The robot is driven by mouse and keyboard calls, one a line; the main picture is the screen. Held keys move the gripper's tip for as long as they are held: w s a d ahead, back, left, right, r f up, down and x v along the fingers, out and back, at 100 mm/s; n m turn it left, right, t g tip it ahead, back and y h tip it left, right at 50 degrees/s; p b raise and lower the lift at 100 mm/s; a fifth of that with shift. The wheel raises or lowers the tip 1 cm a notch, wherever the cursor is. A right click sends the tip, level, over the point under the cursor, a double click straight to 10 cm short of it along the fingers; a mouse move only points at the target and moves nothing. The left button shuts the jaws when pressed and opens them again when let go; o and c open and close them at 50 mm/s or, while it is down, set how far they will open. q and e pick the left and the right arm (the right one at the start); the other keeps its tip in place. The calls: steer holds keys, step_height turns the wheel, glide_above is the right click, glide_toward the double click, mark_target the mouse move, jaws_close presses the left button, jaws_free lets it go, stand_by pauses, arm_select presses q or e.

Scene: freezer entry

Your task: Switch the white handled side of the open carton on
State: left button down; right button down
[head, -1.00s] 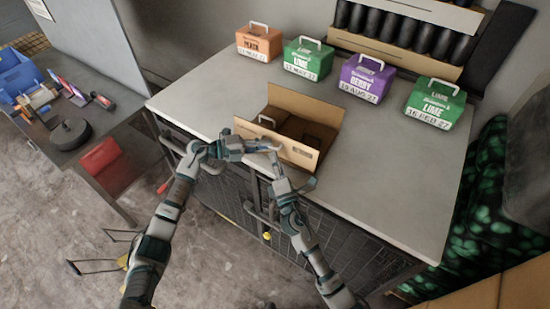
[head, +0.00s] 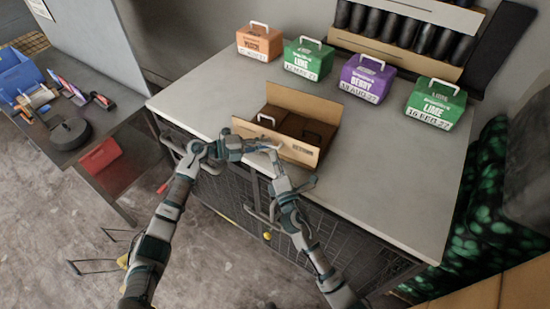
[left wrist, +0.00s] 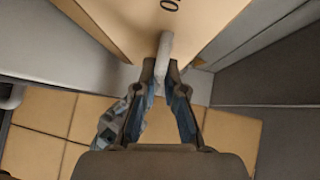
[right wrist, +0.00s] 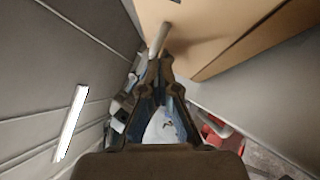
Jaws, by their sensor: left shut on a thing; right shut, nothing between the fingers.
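The open brown carton (head: 303,104) stands near the front edge of the grey counter. A white handle (head: 266,119) shows inside it at the left, and a darker loop at the right. My left gripper (head: 272,145) is at the carton's front wall. In the left wrist view its fingers (left wrist: 162,66) are shut on a white bar (left wrist: 165,48) beside the cardboard. My right gripper (head: 273,160) is just below it. In the right wrist view its fingers (right wrist: 157,68) are shut and empty, close under a pale bar (right wrist: 158,40) at the cardboard.
Closed handled boxes stand along the back of the counter (head: 205,105): orange (head: 258,43), green (head: 308,60), purple (head: 365,80) and green at the right (head: 436,104). A side bench at left holds a blue bin (head: 18,75). The counter right of the carton is clear.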

arm_select(q)
steer(key=shift+s+f, duration=0.25)
steer(key=shift+f, duration=0.2)
arm_select(e)
steer(key=shift+w+d+r+h, duration=0.2)
steer(key=shift+d+r+h, duration=0.1)
steer(key=shift+d+h, duration=0.15)
arm_select(q)
steer(key=c, duration=1.5)
jaws_free()
steer(key=shift+r, duration=0.1)
arm_select(e)
steer(key=shift+y, duration=0.25)
arm_select(q)
steer(key=shift+w+r, duration=0.1)
arm_select(e)
steer(key=shift+s+a+f, duration=0.1)
steer(key=shift+a+f, duration=0.05)
